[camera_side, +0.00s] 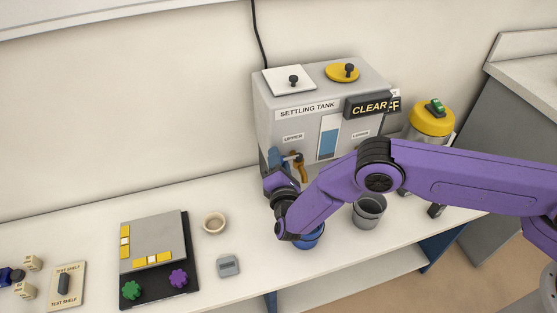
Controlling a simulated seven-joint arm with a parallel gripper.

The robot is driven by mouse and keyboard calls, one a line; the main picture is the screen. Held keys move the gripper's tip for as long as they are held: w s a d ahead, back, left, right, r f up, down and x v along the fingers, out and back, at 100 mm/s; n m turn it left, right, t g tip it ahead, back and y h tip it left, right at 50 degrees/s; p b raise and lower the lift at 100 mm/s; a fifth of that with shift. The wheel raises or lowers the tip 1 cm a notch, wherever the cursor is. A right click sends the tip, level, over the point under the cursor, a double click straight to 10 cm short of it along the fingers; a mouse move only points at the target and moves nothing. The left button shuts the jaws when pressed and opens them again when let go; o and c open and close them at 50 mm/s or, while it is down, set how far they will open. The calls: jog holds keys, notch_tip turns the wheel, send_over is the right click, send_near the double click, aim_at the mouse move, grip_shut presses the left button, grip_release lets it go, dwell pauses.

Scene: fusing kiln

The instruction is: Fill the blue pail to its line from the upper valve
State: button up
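The settling tank (265,112) is a grey box against the wall, with a sight window (330,137) showing blue liquid in its lower part. At its front left, under an upper label, are a blue fitting (274,157) and an orange-brown tap (301,170); which is the upper valve I cannot tell. The blue pail (312,239) stands on the bench below, mostly covered by my arm; its line and contents are hidden. My gripper (280,187) is close to the tank's front left, above and left of the pail. Its fingertips are hidden.
A grey pail (369,211) stands right of the blue one, near the front edge. A yellow-lidded container (431,122) is right of the tank. A small bowl (214,223), grey block (228,265) and panel with knobs (188,250) lie left.

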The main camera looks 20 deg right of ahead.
jog(key=c, duration=0.4)
jog(key=shift+c, duration=0.2)
jog(key=shift+s+y, duration=0.1)
jog(key=shift+y, duration=0.2)
jog(key=shift+s+d+r+n+y, duration=0.1)
jog(key=shift+s+n+y, duration=0.3)
jog(key=shift+n+y, duration=0.65)
jog(key=shift+s+a+f+n+y, duration=0.1)
jog(key=shift+s+n+y, duration=0.45)
jog(key=shift+y, duration=0.85)
jog(key=shift+s+d+r+n+y, duration=0.1)
jog(key=shift+s+n+y, duration=0.1)
jog(key=shift+n+y, duration=0.95)
jog(key=o, duration=0.9)
jog(key=shift+o, duration=0.4)
